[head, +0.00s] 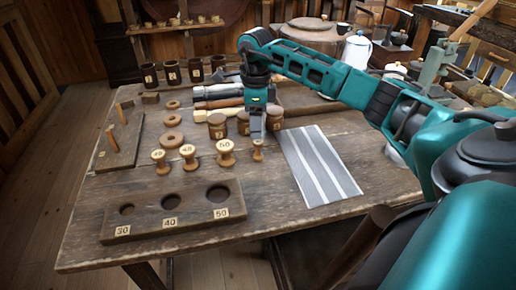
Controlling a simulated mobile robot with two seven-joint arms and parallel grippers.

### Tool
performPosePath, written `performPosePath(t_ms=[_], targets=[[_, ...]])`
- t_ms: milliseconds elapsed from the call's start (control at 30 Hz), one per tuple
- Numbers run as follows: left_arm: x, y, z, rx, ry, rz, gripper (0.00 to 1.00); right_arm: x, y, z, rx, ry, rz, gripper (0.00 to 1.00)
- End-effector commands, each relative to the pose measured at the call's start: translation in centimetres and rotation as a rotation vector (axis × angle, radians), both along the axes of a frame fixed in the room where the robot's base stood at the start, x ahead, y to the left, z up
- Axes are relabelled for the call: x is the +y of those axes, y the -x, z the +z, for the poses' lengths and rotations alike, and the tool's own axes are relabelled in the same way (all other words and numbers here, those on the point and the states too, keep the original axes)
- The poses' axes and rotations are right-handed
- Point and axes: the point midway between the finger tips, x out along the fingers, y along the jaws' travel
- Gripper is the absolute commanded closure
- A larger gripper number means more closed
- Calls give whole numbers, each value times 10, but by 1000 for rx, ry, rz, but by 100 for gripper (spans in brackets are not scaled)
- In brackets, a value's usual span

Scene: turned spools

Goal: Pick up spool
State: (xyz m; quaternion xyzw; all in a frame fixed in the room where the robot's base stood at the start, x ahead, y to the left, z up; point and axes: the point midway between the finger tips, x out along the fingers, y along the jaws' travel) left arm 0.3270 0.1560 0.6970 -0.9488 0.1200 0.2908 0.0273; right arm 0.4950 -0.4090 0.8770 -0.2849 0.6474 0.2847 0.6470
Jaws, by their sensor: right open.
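Several turned wooden spools stand upright in a row on the table: one at the left (161,163), a second (189,158), a wider one (226,154) and a small one (258,151) at the right. The larger ones have pale marks on top, too small to read surely. My right gripper (257,135) points down just above or behind the small spool. It is open; its fingers look close to that spool, but contact cannot be told. My left gripper is not in view.
A dark block (174,229) with round holes labelled 30, 40 and 50 lies at the front left. A grey striped cloth (318,165) lies to the right. Lidded jars (218,127), wooden rings (172,138) and a pegged board (120,140) stand nearby. Dark cups (172,72) line the back.

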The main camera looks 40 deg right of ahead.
Motion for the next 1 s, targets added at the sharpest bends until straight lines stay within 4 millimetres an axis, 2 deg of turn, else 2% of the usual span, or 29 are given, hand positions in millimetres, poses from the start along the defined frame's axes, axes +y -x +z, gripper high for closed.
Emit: performPosePath(t_ms=[33,100,367,633,767,1000], targets=[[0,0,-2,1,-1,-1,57,0,1,-13,3,0,0,39],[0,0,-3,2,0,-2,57,0,1,-24,3,0,-1,39],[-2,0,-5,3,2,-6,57,0,1,-46,0,0,-1,39],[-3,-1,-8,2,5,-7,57,-2,7,-85,1,-1,0,39],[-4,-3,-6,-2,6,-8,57,-2,6,-93,-1,-1,-1,39],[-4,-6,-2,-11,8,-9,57,-2,6,-94,-1,0,0,40]])
